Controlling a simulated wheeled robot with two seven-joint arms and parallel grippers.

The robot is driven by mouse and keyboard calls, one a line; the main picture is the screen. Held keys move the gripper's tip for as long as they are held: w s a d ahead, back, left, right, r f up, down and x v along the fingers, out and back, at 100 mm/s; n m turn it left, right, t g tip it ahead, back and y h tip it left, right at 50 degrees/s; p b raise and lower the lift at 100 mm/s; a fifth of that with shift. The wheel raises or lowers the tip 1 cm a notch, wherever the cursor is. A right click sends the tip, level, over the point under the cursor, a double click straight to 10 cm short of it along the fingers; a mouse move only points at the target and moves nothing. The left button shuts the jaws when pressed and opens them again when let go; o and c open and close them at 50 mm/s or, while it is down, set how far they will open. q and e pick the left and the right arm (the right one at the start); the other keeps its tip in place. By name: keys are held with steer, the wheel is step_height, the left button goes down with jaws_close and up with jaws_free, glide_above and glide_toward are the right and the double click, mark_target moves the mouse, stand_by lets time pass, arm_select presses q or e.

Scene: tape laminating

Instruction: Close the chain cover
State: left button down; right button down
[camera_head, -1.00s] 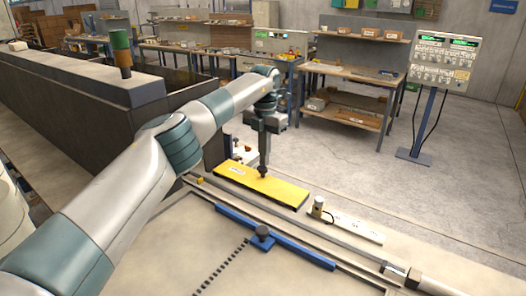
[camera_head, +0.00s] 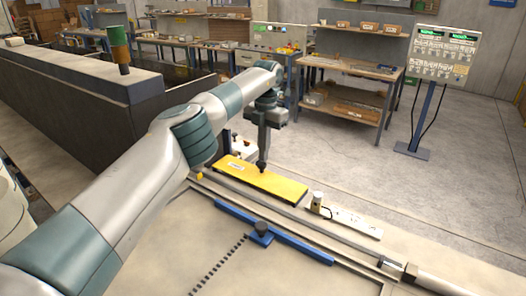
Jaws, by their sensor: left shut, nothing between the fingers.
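The yellow chain cover (camera_head: 280,187) is a long flat plate lying behind the rail of the machine, in the middle of the head view. It looks flat, and a dark spot shows on it by my fingertips. My left gripper (camera_head: 262,167) points down over the cover's middle with its fingers shut and nothing between them. The fingertips are at or just above the cover's top face; I cannot tell whether they touch. My right gripper is not in view.
A blue bar (camera_head: 283,235) with a dark knob (camera_head: 262,228) lies in front of the rail. A white strip (camera_head: 350,222) with a small post lies right of the cover. A control panel (camera_head: 440,58) stands at the back right. A dark walled machine (camera_head: 90,105) fills the left.

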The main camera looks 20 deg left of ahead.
arm_select(q)
steer(key=shift+s+d+f, duration=0.1)
steer(key=shift+s+f, duration=0.05)
steer(key=shift+f, duration=0.4)
steer(key=shift+r, duration=0.2)
step_height(320, 180, up, 13)
steer(key=w+p, duration=0.1)
steer(key=p, duration=0.3)
steer(key=shift+f, duration=0.15)
steer(key=shift+f, duration=0.1)
